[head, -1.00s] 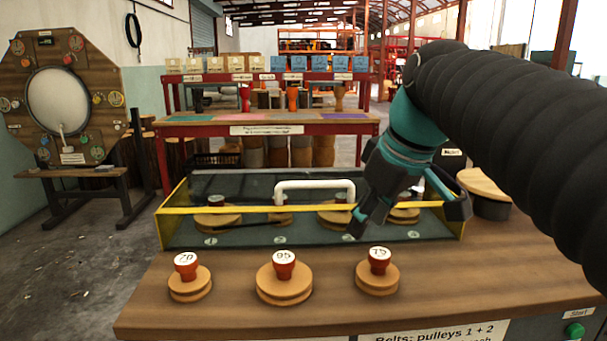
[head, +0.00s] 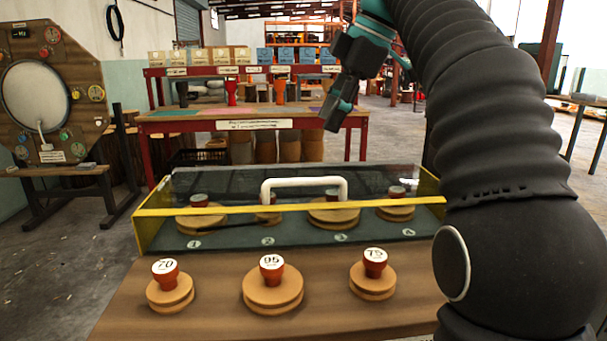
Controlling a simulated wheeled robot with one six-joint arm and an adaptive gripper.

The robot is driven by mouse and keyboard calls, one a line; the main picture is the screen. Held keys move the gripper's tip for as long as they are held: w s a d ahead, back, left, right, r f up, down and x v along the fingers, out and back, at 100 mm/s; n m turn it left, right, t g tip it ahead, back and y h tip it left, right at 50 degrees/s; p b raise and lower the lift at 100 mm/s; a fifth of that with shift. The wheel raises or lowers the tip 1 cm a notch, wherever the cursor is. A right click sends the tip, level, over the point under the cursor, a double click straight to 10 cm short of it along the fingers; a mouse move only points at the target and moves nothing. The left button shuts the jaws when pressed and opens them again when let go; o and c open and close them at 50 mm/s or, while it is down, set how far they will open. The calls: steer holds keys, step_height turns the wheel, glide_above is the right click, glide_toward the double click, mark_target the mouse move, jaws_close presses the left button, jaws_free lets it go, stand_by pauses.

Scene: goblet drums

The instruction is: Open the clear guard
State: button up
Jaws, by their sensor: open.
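The clear guard (head: 228,179) is a see-through box with yellow edges on the wooden bench. It is closed over several wooden pulleys (head: 334,216) on a dark green base marked 1 to 4. Its white handle (head: 304,182) stands along the top, near the middle. My gripper (head: 342,112) hangs in the air above and behind the guard, up and to the right of the handle. Its fingers point down, apart from the handle, and it is open and empty.
Three loose pulleys with red knobs marked 70 (head: 170,290), 95 (head: 272,288) and 75 (head: 373,279) stand on the bench in front of the guard. A red rack (head: 254,125) with goblet drums stands behind. A round drum stand (head: 50,95) is at left.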

mark_target(303, 180)
steer(key=b+x, duration=0.4)
steer(key=x, duration=0.8)
steer(key=shift+f, duration=0.3)
jaws_close()
